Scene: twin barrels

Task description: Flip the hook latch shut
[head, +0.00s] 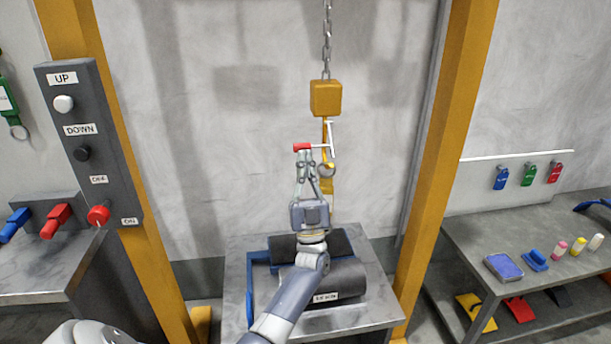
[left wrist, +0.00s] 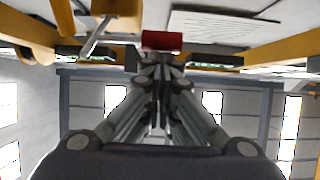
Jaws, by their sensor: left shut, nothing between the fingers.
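The yellow hook (head: 327,186) hangs below a yellow block (head: 326,98) on a chain. Its pale metal latch (head: 331,138) stands beside the hook, with a red tab (head: 302,147) sticking out to the left. My left gripper (head: 304,158) is upright with its fingers shut and empty. Its fingertips are just below the red tab and seem to touch it or nearly so. In the left wrist view the red tab (left wrist: 162,41) sits right past the fingertips (left wrist: 160,62). A metal ring (head: 326,170) is at the hook, partly behind my gripper. My right gripper is not in view.
Dark barrels (head: 345,279) in a blue frame lie on a metal table (head: 236,262) below the hook. Yellow posts (head: 440,150) stand on both sides. A control box (head: 85,140) is at left, a bench (head: 470,238) with small items at right.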

